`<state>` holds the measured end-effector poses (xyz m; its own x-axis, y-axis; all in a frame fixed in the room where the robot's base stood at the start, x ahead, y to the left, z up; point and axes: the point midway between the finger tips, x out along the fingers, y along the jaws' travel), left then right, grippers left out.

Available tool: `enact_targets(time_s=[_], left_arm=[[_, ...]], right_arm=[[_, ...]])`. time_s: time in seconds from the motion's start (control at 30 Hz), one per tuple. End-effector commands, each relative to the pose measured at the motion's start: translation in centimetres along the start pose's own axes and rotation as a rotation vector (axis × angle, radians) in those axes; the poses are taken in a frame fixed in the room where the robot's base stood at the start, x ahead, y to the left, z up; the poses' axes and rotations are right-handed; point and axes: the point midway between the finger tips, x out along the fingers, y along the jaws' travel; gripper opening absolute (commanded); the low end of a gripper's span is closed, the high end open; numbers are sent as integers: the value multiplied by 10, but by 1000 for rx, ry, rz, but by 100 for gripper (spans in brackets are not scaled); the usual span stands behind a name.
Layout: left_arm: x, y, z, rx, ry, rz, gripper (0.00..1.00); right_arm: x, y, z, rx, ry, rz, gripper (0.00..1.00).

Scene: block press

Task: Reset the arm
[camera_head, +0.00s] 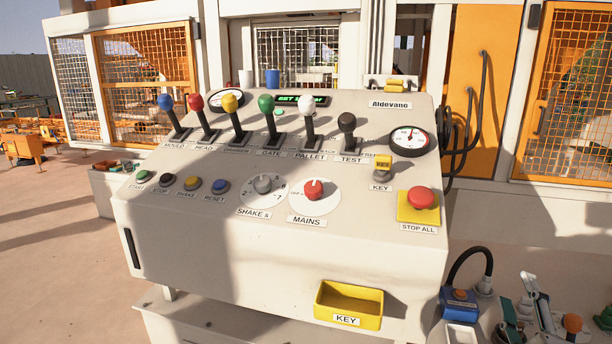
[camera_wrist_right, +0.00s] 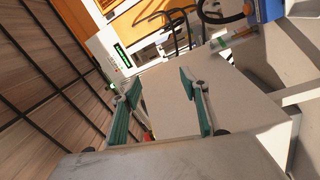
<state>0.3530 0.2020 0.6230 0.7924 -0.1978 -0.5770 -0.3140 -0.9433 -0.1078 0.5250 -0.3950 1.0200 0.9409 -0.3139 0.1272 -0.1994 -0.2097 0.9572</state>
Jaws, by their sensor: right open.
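The control desk (camera_head: 250,240) stands in the middle of the head view. Its row of levers has blue, red, yellow, green, white and black knobs. Below them is the blue RESET button (camera_head: 221,186), beside other buttons, a grey SHAKE selector (camera_head: 262,185) and the red MAINS knob (camera_head: 313,189). A red STOP ALL button (camera_head: 421,198) sits on a yellow base at the right. My right gripper (camera_head: 530,288) is low at the right, apart from the desk controls. In the right wrist view my right gripper (camera_wrist_right: 158,80) is open, with nothing between its green pads. My left gripper is out of view.
A yellow KEY tray (camera_head: 348,305) sticks out from the desk front. A blue box (camera_head: 460,299) with a black cable is near my right gripper. Orange mesh guards (camera_head: 575,95) stand behind.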

Motion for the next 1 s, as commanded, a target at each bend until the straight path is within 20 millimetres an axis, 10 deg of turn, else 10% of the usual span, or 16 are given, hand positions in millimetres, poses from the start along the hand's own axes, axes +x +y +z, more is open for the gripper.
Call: enact_targets(time_s=[0.3, 0.8, 1.0], left_arm=[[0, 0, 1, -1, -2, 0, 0], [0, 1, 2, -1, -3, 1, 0], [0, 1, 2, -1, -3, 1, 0]], right_arm=[[-104, -142, 69, 140, -342, -478, 45], [-224, -220, 92, 173, -552, -856, 45], [-220, -252, 71, 265, -479, -873, 45]])
